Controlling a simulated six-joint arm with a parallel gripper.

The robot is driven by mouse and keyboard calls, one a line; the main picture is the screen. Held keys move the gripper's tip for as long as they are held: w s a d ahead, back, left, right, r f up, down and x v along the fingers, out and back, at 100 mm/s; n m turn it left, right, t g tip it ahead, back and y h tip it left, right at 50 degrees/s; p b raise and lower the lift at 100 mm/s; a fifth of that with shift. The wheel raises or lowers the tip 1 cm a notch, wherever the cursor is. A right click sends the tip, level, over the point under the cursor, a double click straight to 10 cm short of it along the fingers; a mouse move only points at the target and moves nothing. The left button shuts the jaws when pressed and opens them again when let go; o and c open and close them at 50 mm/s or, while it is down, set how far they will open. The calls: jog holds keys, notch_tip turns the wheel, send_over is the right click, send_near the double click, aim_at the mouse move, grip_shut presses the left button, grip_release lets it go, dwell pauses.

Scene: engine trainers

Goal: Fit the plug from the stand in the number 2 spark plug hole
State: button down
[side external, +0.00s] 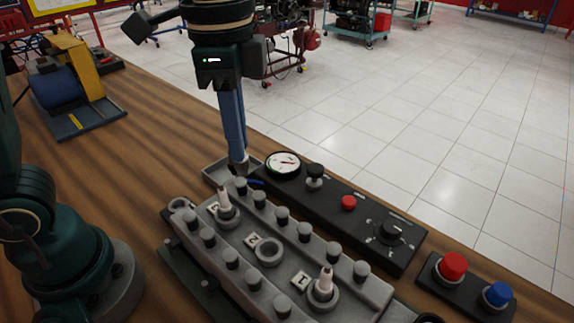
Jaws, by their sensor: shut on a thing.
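My gripper (239,167) points down over a shallow grey tray (214,174) behind the engine head. Its long blue fingers are closed together, and what they grip is too small and hidden to make out. The grey cylinder head (236,258) lies on the bench with three plug holes in a row along its middle. The middle hole (267,251) is an open ring with no plug, beside a small white number tag (252,240). A white plug (224,200) stands in the left hole, and another white plug (325,282) stands in the right hole. No separate plug stand is clearly visible.
A black panel (365,233) with a gauge (283,163), knobs and a red button lies behind the head. A box with red and blue buttons (452,266) is at right. A blue-and-yellow machine (70,85) stands at upper left; bare wood lies between.

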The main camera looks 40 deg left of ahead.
jog(key=s+d+f+m, duration=0.1)
jog(key=s+d+m, duration=0.25)
jog(key=d, duration=0.45)
jog(key=shift+w+a+f, duration=0.1)
jog(key=shift+w+f, duration=0.05)
jog(key=shift+f, duration=1.15)
jog(key=shift+w+a+f, duration=0.1)
jog(key=shift+w+f, duration=0.05)
jog(key=shift+f, duration=1.15)
jog(key=shift+f, duration=0.9)
dwell(0.4)
jog(key=shift+c, duration=2)
grip_release()
notch_tip(320, 180, up, 7)
